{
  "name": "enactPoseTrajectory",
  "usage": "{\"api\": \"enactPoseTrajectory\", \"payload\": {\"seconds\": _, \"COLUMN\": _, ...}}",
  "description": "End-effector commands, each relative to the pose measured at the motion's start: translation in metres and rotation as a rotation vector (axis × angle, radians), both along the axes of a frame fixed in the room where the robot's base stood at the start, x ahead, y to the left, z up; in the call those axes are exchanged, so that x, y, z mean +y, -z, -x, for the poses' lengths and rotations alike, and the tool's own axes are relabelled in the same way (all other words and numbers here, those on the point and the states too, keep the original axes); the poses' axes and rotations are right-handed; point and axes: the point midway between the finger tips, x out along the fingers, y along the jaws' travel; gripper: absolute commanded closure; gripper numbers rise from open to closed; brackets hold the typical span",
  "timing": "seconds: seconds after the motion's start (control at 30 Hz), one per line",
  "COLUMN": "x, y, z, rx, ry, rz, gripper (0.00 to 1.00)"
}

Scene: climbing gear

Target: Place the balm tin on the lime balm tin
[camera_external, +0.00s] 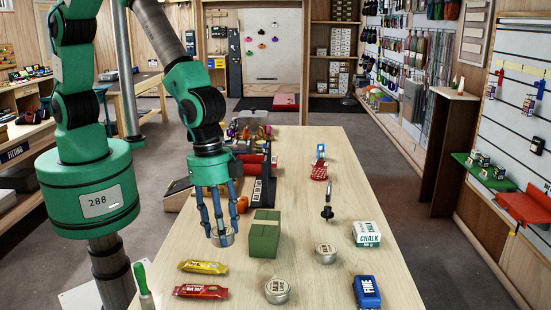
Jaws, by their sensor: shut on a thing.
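My gripper (220,229) points down over the left part of the wooden table, with its blue fingers closed around a small round silver balm tin (223,240). The fingers partly hide this tin, and I cannot tell whether it touches the table. A second round tin (277,291) with a pale, lettered lid lies near the front, right of and nearer than my gripper. A third similar tin (325,253) lies further right. No lid looks clearly lime at this size, so I cannot tell which is the lime balm tin.
A green box (264,234) stands just right of my gripper. A yellow bar (203,267) and a red bar (200,291) lie in front of it. A chalk box (367,234), a blue box (366,292) and a dark upright tool (327,208) stand at right.

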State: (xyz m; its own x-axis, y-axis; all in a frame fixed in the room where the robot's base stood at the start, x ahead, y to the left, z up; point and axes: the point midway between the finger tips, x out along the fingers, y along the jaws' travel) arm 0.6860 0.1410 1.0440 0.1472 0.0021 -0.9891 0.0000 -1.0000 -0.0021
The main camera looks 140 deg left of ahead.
Motion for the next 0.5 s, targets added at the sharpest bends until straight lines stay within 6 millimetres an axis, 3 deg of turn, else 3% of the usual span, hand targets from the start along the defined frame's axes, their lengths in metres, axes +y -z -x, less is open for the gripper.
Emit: {"api": "enactPoseTrajectory", "payload": {"seconds": 0.5, "x": 0.002, "y": 0.002, "z": -0.01, "rx": 0.001, "ry": 0.001, "rz": 0.0, "gripper": 0.83}}
